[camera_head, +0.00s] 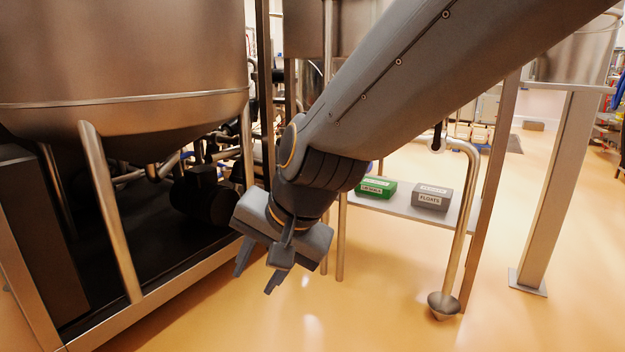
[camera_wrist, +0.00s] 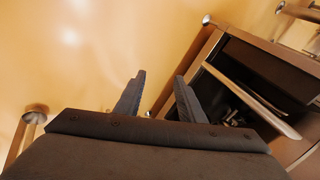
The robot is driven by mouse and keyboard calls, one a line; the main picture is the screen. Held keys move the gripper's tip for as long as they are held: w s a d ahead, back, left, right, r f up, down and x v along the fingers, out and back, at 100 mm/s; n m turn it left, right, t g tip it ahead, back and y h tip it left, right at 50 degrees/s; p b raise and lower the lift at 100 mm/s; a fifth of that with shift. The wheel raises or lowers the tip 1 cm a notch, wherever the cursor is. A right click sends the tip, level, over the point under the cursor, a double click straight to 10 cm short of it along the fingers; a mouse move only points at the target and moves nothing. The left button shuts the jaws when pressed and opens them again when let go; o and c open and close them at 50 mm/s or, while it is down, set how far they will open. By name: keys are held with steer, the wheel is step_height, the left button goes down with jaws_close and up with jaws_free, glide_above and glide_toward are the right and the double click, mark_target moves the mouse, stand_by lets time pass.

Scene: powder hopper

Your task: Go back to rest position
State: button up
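My gripper (camera_head: 258,274) hangs in the middle of the head view at the end of my grey arm, pointing down over open floor. Its two fingers stand apart with nothing between them. In the wrist view my gripper (camera_wrist: 160,88) also shows two spread, empty fingers, with orange floor and the edge of a dark frame beyond them.
A large steel tank (camera_head: 120,60) on a framed skid stands close at left. A shelf (camera_head: 405,207) behind my gripper bears a green box (camera_head: 376,187) and a grey box (camera_head: 432,197). A bent pipe (camera_head: 462,220) and steel post (camera_head: 560,190) stand at right. Floor (camera_head: 370,300) in front is clear.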

steer(key=s+d+f+n+g+h, duration=0.15)
steer(key=s+d+n, duration=0.25)
steer(key=s, duration=0.4)
steer(key=s+d+f+n+g+h, duration=0.1)
steer(key=s+d+f+n+g, duration=0.1)
steer(key=s+d+n, duration=0.4)
steer(key=d+r+m+p, duration=0.2)
steer(key=d+r+p, duration=0.4)
steer(key=p, duration=0.5)
steer(key=d+r+m+h+p, duration=0.1)
steer(key=d+r+m+p, duration=0.1)
steer(key=d+r+p, duration=0.4)
steer(key=d+r+m+h+p, duration=0.1)
steer(key=d+r+m+p, duration=0.2)
steer(key=r+p, duration=1)
steer(key=d+p, duration=0.3)
steer(key=p, duration=0.2)
steer(key=shift+s+r, duration=0.3)
steer(key=shift+r, duration=0.05)
